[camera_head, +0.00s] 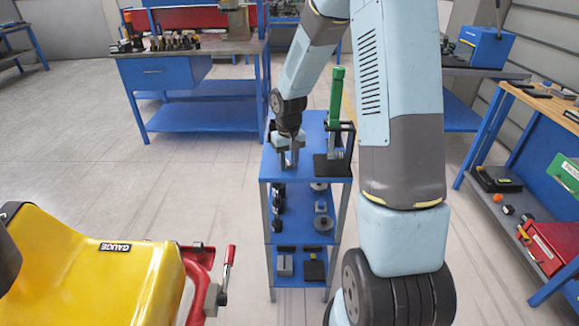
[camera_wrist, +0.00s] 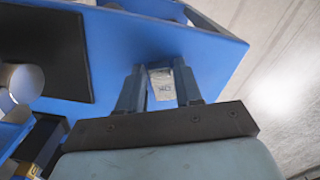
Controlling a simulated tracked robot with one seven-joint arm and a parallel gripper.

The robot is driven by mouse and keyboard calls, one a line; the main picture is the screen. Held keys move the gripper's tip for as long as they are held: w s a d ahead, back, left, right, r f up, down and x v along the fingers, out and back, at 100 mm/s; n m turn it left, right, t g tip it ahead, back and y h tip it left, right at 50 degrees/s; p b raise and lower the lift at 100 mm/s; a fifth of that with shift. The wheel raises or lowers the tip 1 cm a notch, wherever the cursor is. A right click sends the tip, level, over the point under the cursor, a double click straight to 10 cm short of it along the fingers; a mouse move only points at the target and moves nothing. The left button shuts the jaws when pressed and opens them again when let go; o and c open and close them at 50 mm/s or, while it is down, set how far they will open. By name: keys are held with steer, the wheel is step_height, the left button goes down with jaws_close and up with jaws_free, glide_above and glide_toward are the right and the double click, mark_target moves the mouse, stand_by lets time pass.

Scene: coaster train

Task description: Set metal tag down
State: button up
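The metal tag (camera_wrist: 162,86) is a small grey plate with faint marks on it. In the wrist view it sits between the two fingers of my gripper (camera_wrist: 160,78), which is shut on it. In the head view my gripper (camera_head: 289,160) points down over the left part of the blue shelf top (camera_head: 305,133). The tag is too small to make out there. The blue top also shows under the fingers in the wrist view (camera_wrist: 215,45). I cannot tell whether the tag touches it.
A black stand with a green-handled tool (camera_head: 336,105) is on the shelf top, right of my gripper. Lower shelves hold several small parts. A yellow coaster car (camera_head: 90,265) stands at the front left. A blue workbench (camera_head: 190,75) is behind left.

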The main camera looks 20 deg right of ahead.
jaws_close()
steer(key=shift+r, duration=0.1)
